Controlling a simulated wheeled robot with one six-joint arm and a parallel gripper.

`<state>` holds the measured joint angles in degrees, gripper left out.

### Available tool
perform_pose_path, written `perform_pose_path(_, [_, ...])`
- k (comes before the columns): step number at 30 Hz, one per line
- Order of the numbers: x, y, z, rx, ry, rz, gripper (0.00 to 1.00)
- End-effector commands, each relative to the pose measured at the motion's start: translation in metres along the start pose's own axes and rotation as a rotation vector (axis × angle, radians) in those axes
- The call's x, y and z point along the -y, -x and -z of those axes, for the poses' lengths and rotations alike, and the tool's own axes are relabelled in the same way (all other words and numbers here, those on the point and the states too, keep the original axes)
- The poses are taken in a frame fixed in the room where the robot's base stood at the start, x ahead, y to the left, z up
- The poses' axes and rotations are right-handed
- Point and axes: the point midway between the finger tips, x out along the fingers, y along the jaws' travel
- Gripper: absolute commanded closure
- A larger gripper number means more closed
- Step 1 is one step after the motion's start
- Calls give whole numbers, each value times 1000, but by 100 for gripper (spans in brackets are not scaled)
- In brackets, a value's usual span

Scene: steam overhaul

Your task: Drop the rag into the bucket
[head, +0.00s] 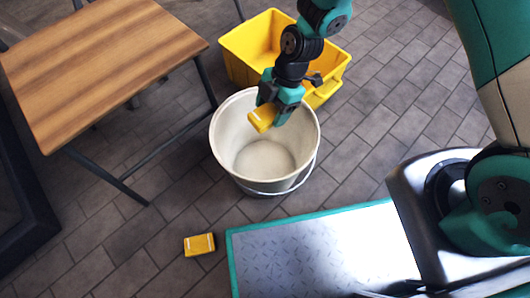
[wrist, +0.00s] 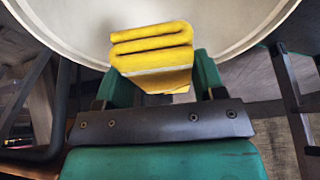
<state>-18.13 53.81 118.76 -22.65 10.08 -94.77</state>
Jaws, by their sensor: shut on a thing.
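A folded yellow rag (head: 262,118) is held in my gripper (head: 281,106), over the mouth of the white bucket (head: 226,140). In the wrist view the yellow rag (wrist: 152,50) shows its stacked folds between the fingers of my gripper (wrist: 155,80), with the bucket's pale inside (wrist: 225,25) beyond it. The bucket stands upright on the floor with its handle down at the front, and its visible bottom looks empty.
A yellow crate (head: 243,66) stands right behind the bucket. A wooden table (head: 100,60) with dark legs is at the left. My own base fills the lower right. Tiled floor (head: 150,215) is clear between table and bucket.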

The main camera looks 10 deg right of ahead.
Motion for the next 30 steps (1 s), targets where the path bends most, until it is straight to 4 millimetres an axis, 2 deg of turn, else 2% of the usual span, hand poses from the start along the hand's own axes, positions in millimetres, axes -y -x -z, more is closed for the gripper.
perform_pose_path(1, [0,-12,-5,0,0,0,60])
perform_pose_path(8, [0,-36,-15,0,-1,-1,60])
perform_pose_path(19, [0,-38,-16,1,-2,-2,60])
perform_pose_path(20, [0,-38,-16,1,-2,-2,30])
perform_pose_path(23, [0,-38,-16,1,-2,-2,7])
perform_pose_path(30, [0,-38,-16,1,-2,-2,7])
